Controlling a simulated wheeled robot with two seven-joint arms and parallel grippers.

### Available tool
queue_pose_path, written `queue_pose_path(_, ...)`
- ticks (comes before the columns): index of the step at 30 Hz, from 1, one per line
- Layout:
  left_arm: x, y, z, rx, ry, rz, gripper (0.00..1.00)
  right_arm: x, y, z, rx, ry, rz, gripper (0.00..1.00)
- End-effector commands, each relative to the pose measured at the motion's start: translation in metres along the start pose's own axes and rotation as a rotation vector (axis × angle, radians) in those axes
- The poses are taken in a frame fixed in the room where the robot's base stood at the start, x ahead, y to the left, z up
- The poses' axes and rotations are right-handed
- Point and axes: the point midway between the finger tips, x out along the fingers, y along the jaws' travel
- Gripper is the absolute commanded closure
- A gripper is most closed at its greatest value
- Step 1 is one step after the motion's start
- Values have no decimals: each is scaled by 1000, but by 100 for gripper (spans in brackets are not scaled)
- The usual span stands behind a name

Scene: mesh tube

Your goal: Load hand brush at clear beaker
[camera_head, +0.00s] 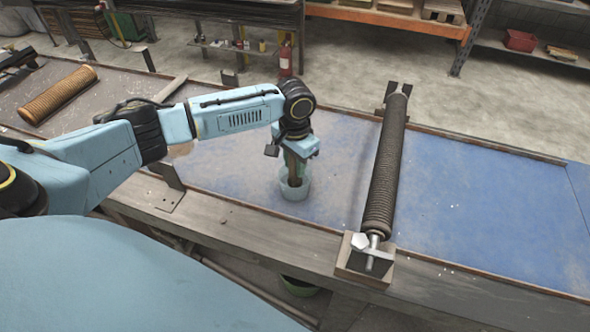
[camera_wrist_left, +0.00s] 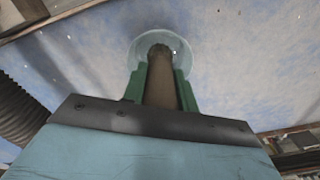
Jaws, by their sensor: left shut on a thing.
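The clear beaker (camera_head: 295,191) stands upright on the blue tabletop, near the front edge, left of the dark roller. It also shows in the left wrist view as a pale round rim (camera_wrist_left: 140,46). My left gripper (camera_head: 294,165) points down just above and into the beaker's mouth. Its green fingers are shut on the brown hand brush (camera_wrist_left: 161,80), whose handle-like part lies between them. The brush's lower end reaches inside the beaker. Whether it touches the bottom is hidden. My right gripper is not in view.
A long dark ribbed roller (camera_head: 387,170) on end brackets stands right of the beaker. A tan ribbed roll (camera_head: 58,94) lies at the far left. A metal bracket (camera_head: 168,186) sits at the front edge. The blue tabletop (camera_head: 480,210) on the right is clear.

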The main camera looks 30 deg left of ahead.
Motion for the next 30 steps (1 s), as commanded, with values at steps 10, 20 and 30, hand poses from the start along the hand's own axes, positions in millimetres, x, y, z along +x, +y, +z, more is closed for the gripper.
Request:
queue_pose_path(10,-28,0,0,0,0,1,94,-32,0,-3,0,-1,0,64)
queue_pose_path(20,-50,0,0,0,1,0,94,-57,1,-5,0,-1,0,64)
queue_pose_path(30,-73,0,0,0,1,0,94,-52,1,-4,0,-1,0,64)
